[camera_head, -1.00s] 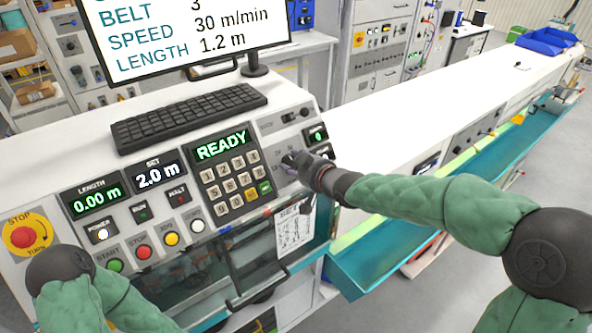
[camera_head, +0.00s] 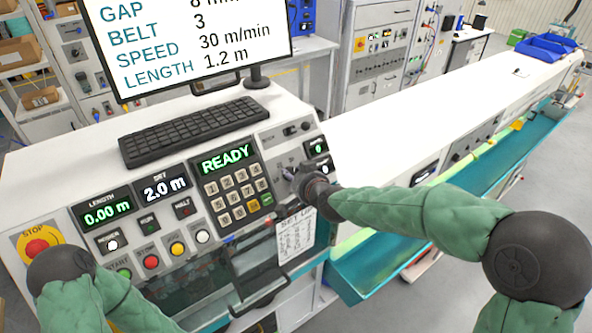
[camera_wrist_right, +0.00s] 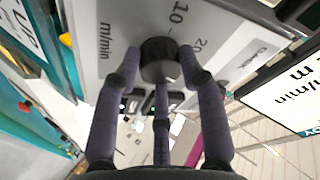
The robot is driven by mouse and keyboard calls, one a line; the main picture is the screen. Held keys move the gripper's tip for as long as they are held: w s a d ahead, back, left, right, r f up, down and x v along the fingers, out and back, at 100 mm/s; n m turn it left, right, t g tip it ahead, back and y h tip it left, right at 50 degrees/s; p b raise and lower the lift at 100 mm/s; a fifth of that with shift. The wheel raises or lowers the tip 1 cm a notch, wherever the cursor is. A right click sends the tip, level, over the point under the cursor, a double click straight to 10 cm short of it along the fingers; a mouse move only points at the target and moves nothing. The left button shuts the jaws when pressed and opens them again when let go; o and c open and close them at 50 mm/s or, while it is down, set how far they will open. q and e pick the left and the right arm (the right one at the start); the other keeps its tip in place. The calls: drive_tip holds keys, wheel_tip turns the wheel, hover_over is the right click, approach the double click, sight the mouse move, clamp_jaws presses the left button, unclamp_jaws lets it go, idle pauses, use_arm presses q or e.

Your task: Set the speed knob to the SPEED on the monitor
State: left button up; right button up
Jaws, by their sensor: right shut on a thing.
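The monitor (camera_head: 190,40) reads SPEED 30 m/min, with GAP, BELT 3 and LENGTH 1.2 m. The speed knob (camera_wrist_right: 160,58) is a dark round knob in the right wrist view. Its panel is printed m/min, with 10 and 20 beside the knob. My right gripper (camera_wrist_right: 163,72) is shut on the knob, with fingers on both sides of it. The knob's pointer cannot be made out. My left arm shows at lower left, but its gripper is out of view.
A keyboard (camera_head: 194,132) lies on the console top. The keypad (camera_head: 238,193) and a READY display are left of my right gripper. A red stop button (camera_head: 37,247) and several coloured buttons line the panel's front.

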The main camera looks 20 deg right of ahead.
drive_tip(key=shift+a+f+m, duration=0.15)
drive_tip(key=shift+m, duration=0.25)
drive_tip(key=o, duration=1)
drive_tip(key=shift+c, duration=0.2)
drive_tip(key=shift+o, duration=0.8)
drive_tip(key=shift+s+r, duration=0.25)
drive_tip(key=shift+r, duration=0.05)
drive_tip(key=v, duration=1.1)
drive_tip(key=shift+s, duration=0.2)
